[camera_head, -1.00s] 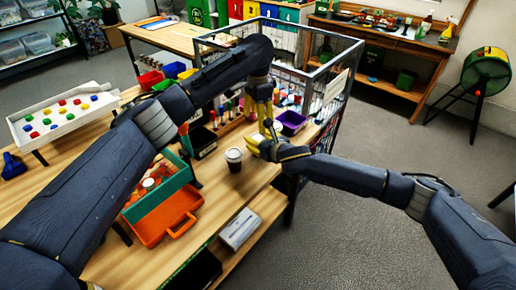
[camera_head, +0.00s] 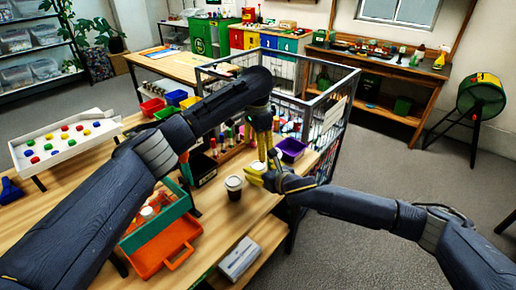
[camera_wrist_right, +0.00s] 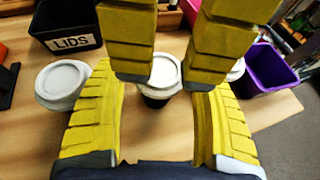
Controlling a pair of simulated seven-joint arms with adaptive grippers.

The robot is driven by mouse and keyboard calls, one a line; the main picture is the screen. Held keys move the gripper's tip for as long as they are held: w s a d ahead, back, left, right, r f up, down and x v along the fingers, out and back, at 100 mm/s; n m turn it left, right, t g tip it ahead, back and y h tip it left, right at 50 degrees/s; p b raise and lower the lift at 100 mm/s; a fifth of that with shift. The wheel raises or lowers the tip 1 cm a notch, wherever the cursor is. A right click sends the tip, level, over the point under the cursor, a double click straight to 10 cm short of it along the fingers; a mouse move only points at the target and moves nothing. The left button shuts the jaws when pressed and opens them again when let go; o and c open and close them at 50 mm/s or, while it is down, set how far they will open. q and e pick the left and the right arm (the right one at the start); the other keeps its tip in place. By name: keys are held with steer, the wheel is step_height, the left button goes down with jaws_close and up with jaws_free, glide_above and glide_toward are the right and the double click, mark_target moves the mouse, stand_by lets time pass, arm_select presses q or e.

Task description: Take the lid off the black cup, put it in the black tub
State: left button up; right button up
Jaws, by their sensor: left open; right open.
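Several cups with white lids stand on the wooden table. In the right wrist view a black-bodied cup (camera_wrist_right: 157,101) with a white lid (camera_wrist_right: 163,71) stands at the centre, between and beyond my right fingers. Another lidded cup (camera_wrist_right: 62,84) stands to its left; it also shows in the head view (camera_head: 234,188). My right gripper (camera_wrist_right: 150,135) is open, its yellow fingers reaching toward the centre cup. My left gripper (camera_wrist_right: 183,62) is open above that cup, its fingertips on either side of the lid; contact is unclear. The black tub (camera_wrist_right: 50,44), labelled LIDS, is at upper left.
A purple tub (camera_wrist_right: 268,66) stands on the right, near a partly hidden lidded cup (camera_wrist_right: 237,71). An orange and teal case (camera_head: 170,246) lies left of the cups. A wire cage (camera_head: 330,110) borders the table's far right.

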arm_select(q)
steer(key=shift+o, duration=0.7)
arm_select(e)
steer(key=v, duration=0.9)
steer(key=shift+s+d, duration=0.15)
steer(key=shift+s, duration=0.1)
steer(key=shift+r, duration=0.1)
